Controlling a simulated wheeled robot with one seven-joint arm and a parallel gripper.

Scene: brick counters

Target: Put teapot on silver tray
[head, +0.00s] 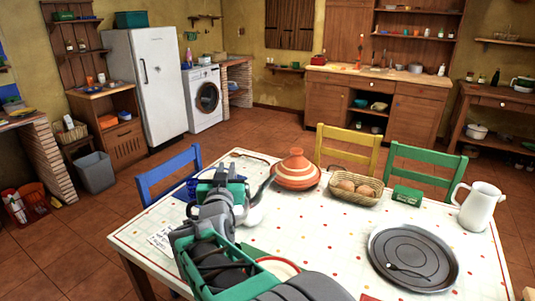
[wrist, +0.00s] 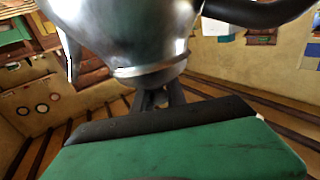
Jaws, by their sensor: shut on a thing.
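The teapot (wrist: 130,25) is shiny metal with a dark handle at the upper right of the wrist view. My gripper (wrist: 160,98) is shut on it; the fingers meet just below its metal rim.
On the table (head: 330,225) stand a striped tagine (head: 297,172), a bread basket (head: 354,190), a green box (head: 407,195) and a white pitcher (head: 481,207). A red-rimmed plate (head: 282,266) is partly hidden by my arm. The cloth between my arm and the tray is mostly clear.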

